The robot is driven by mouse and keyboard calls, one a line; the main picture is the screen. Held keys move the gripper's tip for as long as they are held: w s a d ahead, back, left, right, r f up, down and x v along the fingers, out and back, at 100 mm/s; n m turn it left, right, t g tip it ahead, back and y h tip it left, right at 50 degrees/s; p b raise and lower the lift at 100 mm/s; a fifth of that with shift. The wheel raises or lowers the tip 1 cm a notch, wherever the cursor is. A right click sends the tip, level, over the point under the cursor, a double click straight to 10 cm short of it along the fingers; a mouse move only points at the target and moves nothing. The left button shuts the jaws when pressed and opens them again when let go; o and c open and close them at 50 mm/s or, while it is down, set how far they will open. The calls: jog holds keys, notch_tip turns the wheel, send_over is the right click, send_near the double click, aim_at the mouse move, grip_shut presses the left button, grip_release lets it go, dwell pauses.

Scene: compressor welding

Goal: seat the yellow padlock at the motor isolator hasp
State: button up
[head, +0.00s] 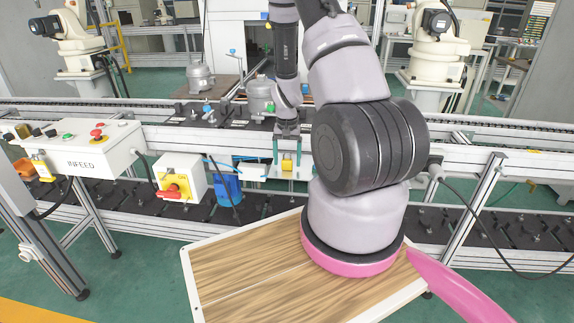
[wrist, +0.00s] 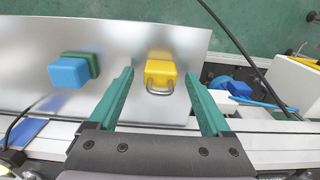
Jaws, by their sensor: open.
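The yellow padlock (wrist: 160,74) lies on a grey metal shelf (wrist: 120,40), its metal shackle toward my wrist. My gripper (wrist: 159,80) is open, with a green finger on each side of the padlock and a visible gap to both. In the head view the padlock (head: 288,164) shows small between the fingers of my gripper (head: 288,150), at the conveyor's front. A white box with a yellow plate and red rotary handle (head: 173,189), apparently the motor isolator, is to the left. Its hasp cannot be made out.
Blue (wrist: 68,73) and green (wrist: 92,62) blocks sit on the shelf beside the padlock. A blue motor-like unit (head: 228,186) hangs between shelf and isolator. A white INFEED box (head: 85,150) is farther left. Cables hang near the isolator. My arm hides part of the conveyor.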

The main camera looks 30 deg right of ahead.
aim_at(287, 159)
jog(key=shift+f, duration=0.3)
grip_shut()
notch_tip(287, 159, up, 10)
jog(key=shift+r, duration=0.1)
jog(key=c, duration=0.8)
grip_release()
grip_shut()
